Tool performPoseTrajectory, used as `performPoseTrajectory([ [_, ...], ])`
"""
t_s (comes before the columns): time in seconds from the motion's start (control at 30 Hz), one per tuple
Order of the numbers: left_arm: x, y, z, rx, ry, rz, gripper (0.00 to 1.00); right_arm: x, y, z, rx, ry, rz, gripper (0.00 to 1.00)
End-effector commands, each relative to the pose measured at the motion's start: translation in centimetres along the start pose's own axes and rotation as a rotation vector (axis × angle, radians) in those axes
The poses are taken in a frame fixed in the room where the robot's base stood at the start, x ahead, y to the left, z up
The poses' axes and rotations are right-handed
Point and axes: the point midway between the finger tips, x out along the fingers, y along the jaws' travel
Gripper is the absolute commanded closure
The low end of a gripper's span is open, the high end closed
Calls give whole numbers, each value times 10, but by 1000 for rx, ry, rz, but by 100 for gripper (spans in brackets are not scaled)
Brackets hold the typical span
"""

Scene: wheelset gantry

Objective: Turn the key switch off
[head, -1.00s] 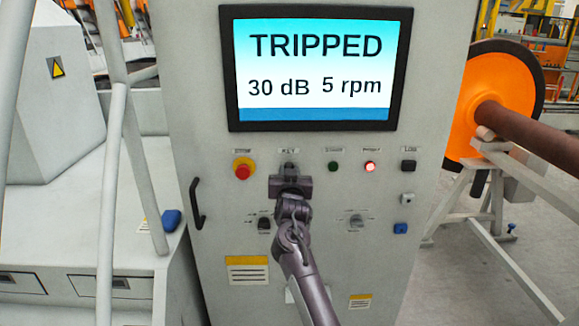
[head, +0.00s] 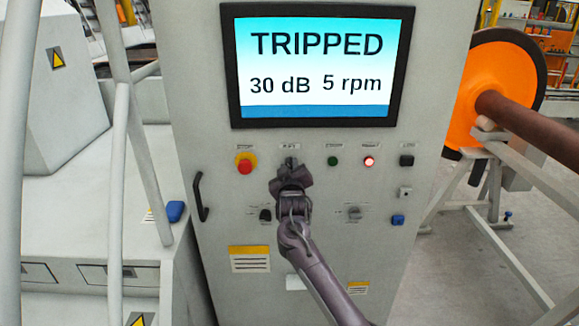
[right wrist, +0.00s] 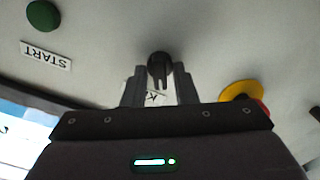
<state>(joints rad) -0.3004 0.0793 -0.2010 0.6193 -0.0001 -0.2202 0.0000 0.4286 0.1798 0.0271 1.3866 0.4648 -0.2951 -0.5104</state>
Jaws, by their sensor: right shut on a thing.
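The key switch (head: 290,162) sits under its label on the grey cabinet, between the red stop button and the green button. My right gripper (head: 290,170) is at it in the head view and covers its lower part. In the right wrist view the dark key switch (right wrist: 160,68) shows between the two fingertips of my right gripper (right wrist: 160,80), which is shut on it. The gripper sits tilted relative to the row of controls. My left gripper is not in view.
The red stop button (head: 245,164) is close on the left, the green button (head: 333,161) and lit red lamp (head: 369,162) on the right. Two selector knobs (head: 265,215) (head: 354,213) lie below. The screen (head: 316,65) above reads TRIPPED, 30 dB, 5 rpm.

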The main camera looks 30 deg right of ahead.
Motion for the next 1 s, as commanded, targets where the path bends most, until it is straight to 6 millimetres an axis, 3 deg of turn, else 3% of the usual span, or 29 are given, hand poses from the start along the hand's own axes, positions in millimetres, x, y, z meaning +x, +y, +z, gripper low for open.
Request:
performPoseTrajectory([
  [0.37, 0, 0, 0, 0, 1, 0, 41, 1, 1, 2, -7, -3, 2, 97],
  [0.4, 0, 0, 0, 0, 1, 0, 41, 1, 1, 2, -7, -3, 3, 73],
  [0.47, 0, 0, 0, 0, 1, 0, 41, 1, 1, 2, -7, -3, 3, 65],
  [0.77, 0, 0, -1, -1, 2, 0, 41, -1, 0, 1, -5, -1, 1, 65],
  [1.0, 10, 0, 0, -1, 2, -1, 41, -27, -2, 4, -4, 0, 0, 65],
])
